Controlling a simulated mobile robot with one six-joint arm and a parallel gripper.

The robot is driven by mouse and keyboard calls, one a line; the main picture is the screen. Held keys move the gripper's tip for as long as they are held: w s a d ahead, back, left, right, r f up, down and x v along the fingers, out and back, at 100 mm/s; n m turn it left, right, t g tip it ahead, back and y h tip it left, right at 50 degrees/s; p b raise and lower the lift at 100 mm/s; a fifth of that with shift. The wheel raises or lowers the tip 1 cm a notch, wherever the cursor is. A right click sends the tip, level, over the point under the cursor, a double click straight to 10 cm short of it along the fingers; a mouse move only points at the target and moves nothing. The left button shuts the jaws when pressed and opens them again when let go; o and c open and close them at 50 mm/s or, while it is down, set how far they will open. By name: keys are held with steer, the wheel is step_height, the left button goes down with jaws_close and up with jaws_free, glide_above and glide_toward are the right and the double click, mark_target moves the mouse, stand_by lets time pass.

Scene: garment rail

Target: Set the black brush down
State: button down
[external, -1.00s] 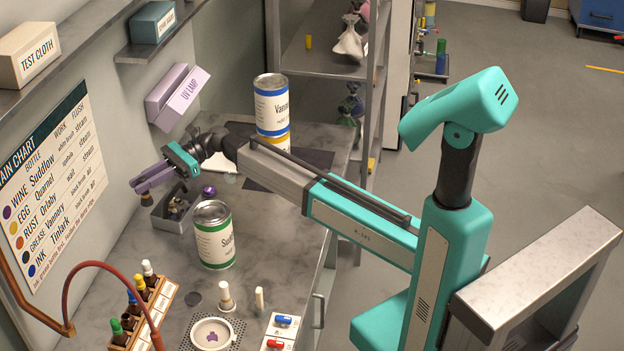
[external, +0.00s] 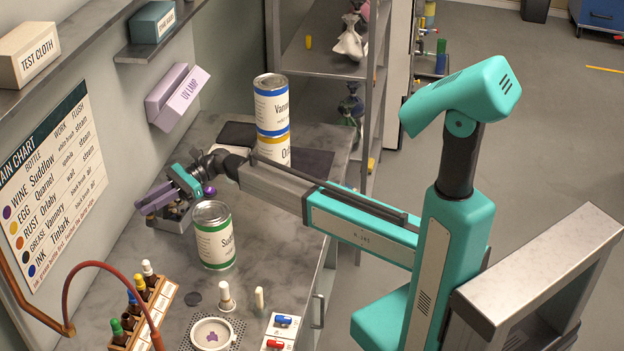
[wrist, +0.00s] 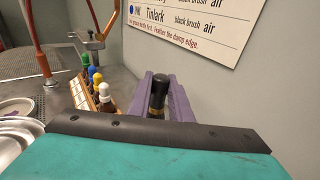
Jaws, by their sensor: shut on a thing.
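My gripper (external: 155,200) has purple jaws and is low over the back left of the workbench, by the wall. In the wrist view the jaws (wrist: 163,92) are shut on the black brush (wrist: 158,95), an upright dark piece with a gold band below its top. Its lower end is hidden behind my wrist. In the external view the jaws and wrist mostly hide the brush. A grey tray (external: 186,228) with small dark items lies right under and beside the gripper. I cannot tell whether the brush touches the tray or the bench.
A green-labelled can (external: 214,236) stands close to the right of the tray. Stacked cans (external: 272,115) stand farther back. A rack of capped bottles (external: 142,308) and a white dish (external: 212,334) are in front. The UV lamp (external: 180,97) hangs on the wall above.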

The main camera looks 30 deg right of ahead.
mark_target(152, 223)
steer(key=shift+f+p, duration=0.9)
steer(key=shift+f, duration=2.45)
steer(key=shift+f, duration=0.1)
steer(key=shift+f+p, duration=0.6)
steer(key=shift+f, duration=1.25)
steer(key=shift+f, duration=0.15)
steer(key=c, duration=1.6)
jaws_free()
steer(key=shift+r, duration=0.3)
